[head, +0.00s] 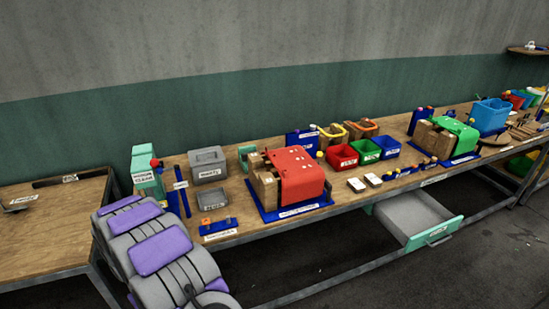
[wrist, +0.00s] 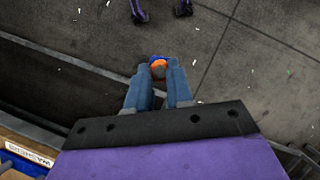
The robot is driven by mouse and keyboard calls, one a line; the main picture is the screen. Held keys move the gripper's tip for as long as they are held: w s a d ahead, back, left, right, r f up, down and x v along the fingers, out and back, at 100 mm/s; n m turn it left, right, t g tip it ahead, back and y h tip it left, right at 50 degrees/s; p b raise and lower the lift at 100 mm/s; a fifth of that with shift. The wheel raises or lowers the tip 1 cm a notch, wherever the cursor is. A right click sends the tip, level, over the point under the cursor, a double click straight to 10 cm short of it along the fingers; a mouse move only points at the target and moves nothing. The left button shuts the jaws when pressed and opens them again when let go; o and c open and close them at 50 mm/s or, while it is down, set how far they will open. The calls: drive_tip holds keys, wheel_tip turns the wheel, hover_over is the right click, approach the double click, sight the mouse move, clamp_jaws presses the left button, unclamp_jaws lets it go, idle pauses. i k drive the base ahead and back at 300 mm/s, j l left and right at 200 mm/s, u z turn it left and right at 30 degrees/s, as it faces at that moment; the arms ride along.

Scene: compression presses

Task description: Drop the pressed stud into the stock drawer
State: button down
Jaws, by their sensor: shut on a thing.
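My gripper (wrist: 158,76) is shut on a small orange and blue piece, the stud (wrist: 159,67), held between its two blue fingertips. The stud is over the dark floor in the wrist view, clear of any surface. The stock drawer (head: 438,231) hangs pulled out below the bench at the right of the head view. It has a green front with a handle and a grey inside that looks empty where visible. The gripper and stud are not visible in the head view, and I cannot make out the drawer in the wrist view.
The long wooden bench (head: 347,201) carries a red press (head: 299,172), a green press (head: 455,134), red, green and blue bins, and grey boxes. A labelled WASHERS spot (wrist: 29,154) shows in the wrist view. Open floor (head: 495,235) lies in front of the drawer.

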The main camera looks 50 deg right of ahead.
sight(409, 214)
drive_tip(key=l+z, duration=0.1)
drive_tip(key=z, duration=0.35)
drive_tip(key=l+z, duration=0.1)
drive_tip(key=z, duration=0.35)
drive_tip(key=l+z, duration=0.1)
drive_tip(key=z, duration=0.4)
drive_tip(key=i+l+z, duration=0.25)
drive_tip(key=z, duration=0.2)
drive_tip(key=i+l+z, duration=0.25)
drive_tip(key=z, duration=0.15)
drive_tip(key=i+z, duration=0.45)
drive_tip(key=i+l+z, duration=0.1)
drive_tip(key=i, duration=0.75)
